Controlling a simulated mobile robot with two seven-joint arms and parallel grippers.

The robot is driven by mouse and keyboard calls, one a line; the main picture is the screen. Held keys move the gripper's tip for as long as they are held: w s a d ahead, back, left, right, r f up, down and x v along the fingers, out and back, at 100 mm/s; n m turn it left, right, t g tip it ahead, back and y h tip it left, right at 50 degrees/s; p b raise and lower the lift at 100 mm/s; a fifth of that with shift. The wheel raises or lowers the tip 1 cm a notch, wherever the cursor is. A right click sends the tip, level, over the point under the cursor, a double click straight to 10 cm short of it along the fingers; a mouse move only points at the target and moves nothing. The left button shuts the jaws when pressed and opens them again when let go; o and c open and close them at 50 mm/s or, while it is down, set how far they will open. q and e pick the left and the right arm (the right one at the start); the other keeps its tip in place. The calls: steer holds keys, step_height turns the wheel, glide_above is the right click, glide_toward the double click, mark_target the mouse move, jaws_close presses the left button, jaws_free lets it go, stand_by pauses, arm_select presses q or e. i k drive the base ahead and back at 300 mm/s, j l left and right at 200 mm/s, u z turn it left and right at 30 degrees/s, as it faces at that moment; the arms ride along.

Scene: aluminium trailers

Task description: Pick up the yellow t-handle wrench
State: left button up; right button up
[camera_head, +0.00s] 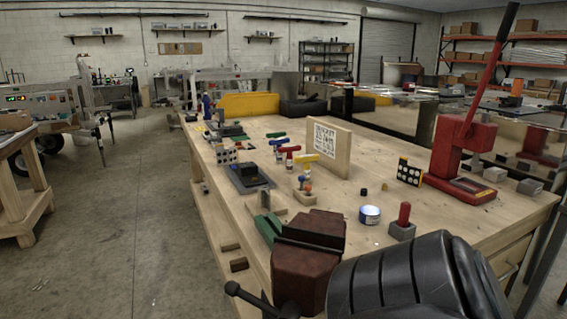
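The yellow t-handle wrench (305,158) stands upright on the wooden workbench (355,262), with its yellow bar on top and its lower end near small blue and orange pieces. It is left of a wooden board with a printed sheet (327,143). A red t-handle (290,149), a blue t-handle (278,142) and a green t-handle (275,135) stand in a row behind it. Neither of my grippers shows in the head view. A black ribbed shape at the lower right looks like part of my own arm and hides the bench's near corner.
A dark brown vise (308,248) stands at the near edge, in front of the wrench. A red arbor press (463,150), a blue-white tin (369,214) and a red-handled block (403,222) are to the right. Concrete floor (150,220) is clear on the left.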

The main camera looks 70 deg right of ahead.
mark_target(306, 159)
steer(key=i+z, duration=0.2)
steer(key=z, duration=0.25)
steer(key=i+z, duration=0.15)
steer(key=z, duration=0.3)
steer(key=i+j+z, duration=0.15)
steer(key=z, duration=0.3)
steer(key=i+j+z, duration=0.15)
steer(key=z, duration=0.2)
steer(key=i+j+z, duration=0.45)
steer(key=z, duration=0.25)
